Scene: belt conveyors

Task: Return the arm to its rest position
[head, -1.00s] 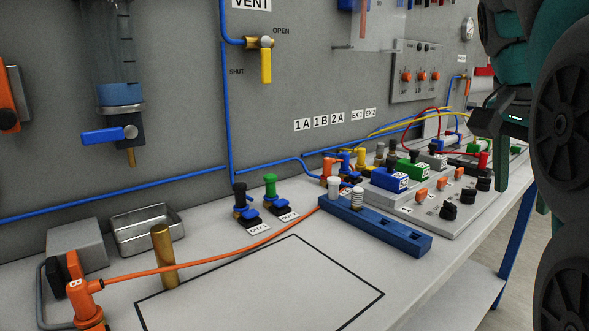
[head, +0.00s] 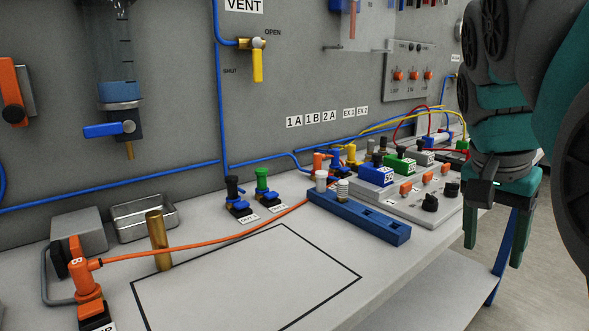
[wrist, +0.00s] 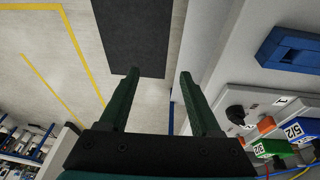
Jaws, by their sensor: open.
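My gripper (head: 496,246) hangs at the right of the head view, past the front edge of the workbench, fingers pointing down. In the wrist view my gripper (wrist: 160,88) shows two dark green fingers spread apart with nothing between them. Below them is the floor (wrist: 70,60) with a dark mat (wrist: 137,35). My arm links fill the right side of the head view and hide the far right end of the bench.
The workbench (head: 420,255) carries a blue block (head: 358,217) with sockets, a grey panel of connectors (head: 440,212), and an orange cable (head: 200,245) running to an orange connector (head: 88,275). A black-outlined area (head: 245,280) is bare. Open floor lies right of the bench.

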